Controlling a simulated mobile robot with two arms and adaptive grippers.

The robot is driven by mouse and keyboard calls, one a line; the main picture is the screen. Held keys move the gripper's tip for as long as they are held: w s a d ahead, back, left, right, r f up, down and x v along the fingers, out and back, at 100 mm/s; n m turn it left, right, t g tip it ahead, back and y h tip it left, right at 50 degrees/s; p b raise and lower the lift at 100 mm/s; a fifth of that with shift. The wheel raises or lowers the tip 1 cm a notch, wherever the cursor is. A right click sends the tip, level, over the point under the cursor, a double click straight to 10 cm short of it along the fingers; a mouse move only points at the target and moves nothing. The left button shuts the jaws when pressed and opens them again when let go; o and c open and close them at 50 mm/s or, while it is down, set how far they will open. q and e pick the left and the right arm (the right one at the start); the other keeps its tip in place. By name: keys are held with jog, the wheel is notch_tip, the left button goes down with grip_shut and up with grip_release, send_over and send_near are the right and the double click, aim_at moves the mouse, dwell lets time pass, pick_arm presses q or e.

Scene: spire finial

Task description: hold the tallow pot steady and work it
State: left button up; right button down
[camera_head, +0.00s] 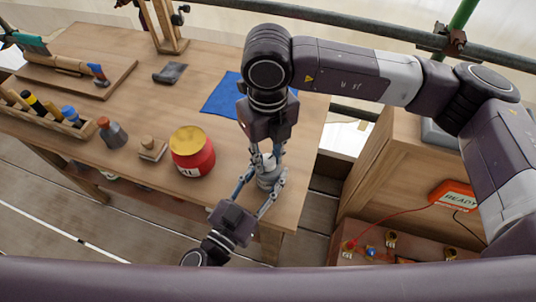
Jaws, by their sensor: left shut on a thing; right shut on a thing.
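A small grey pot with a pale top, apparently the tallow pot (268,180), stands at the table's near right corner between both grippers. My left gripper (267,187) reaches up from the bottom and is shut on the pot's lower body from the near side. My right gripper (266,158) points down from above, shut at the pot's pale top. The fingers hide much of the pot, so I cannot tell exactly which part the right fingers grip.
A red pot with a yellow lid (193,152) stands just left on the table (150,90). A blue cloth (222,97) lies behind. A wooden block (152,149), a grey flask (113,133) and a tool rack (45,115) stand further left. A crate with an orange "READY" box (452,195) is right.

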jog(key=n, duration=0.5)
jog(key=shift+n, duration=0.3)
jog(key=n, duration=0.9)
jog(key=shift+n, duration=0.4)
jog(key=n, duration=1.5)
jog(key=shift+w, duration=0.1)
jog(key=n, duration=0.5)
jog(key=shift+n, duration=0.4)
jog(key=n, duration=0.4)
jog(key=shift+n, duration=0.4)
